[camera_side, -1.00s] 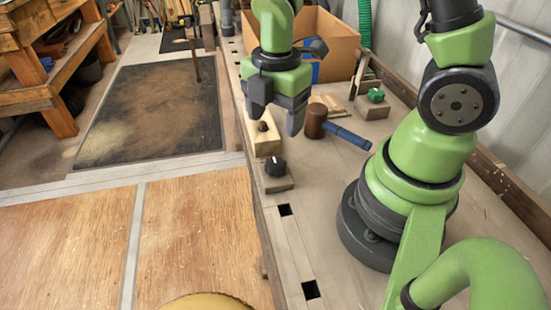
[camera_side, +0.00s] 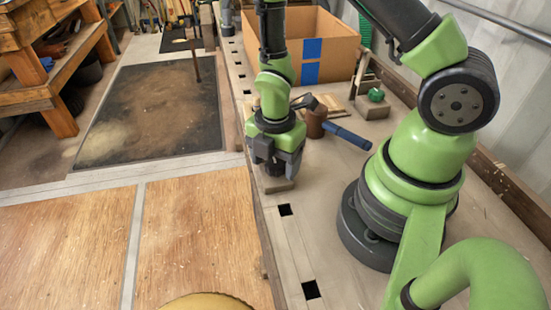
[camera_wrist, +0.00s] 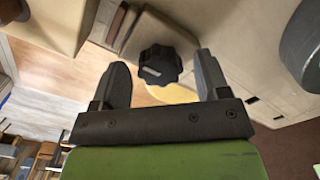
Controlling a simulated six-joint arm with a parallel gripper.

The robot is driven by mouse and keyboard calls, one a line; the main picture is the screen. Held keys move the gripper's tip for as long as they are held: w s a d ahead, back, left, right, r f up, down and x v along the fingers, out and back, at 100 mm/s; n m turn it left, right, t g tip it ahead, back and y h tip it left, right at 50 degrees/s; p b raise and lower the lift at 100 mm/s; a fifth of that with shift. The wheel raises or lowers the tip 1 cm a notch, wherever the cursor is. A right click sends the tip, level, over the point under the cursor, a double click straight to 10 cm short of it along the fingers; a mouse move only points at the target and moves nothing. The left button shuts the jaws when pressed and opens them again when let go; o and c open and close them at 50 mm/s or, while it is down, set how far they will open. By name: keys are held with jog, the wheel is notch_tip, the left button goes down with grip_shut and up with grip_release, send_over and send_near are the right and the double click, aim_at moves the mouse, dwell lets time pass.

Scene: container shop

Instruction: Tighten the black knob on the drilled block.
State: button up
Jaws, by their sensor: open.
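The black knob (camera_wrist: 160,66) with a pale line across its top shows in the wrist view, between and slightly beyond the fingertips of my gripper (camera_wrist: 165,75). Both fingers are spread, with gaps on each side of the knob. The knob sits on the drilled block (camera_wrist: 138,30), seen behind it. In the side view my gripper (camera_side: 277,166) is low over the block (camera_side: 273,184). The knob is partly hidden there by the fingers, and I cannot tell how far they reach down around it.
A mallet with a brown head (camera_side: 315,122) and blue handle (camera_side: 347,138) lies to the right of my gripper. Behind it is a block with a green knob (camera_side: 375,95). A cardboard box (camera_side: 338,42) stands at the back. The bench front has dark slots (camera_side: 310,289).

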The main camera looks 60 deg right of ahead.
jog(key=c, duration=0.9)
jog(key=shift+c, duration=0.2)
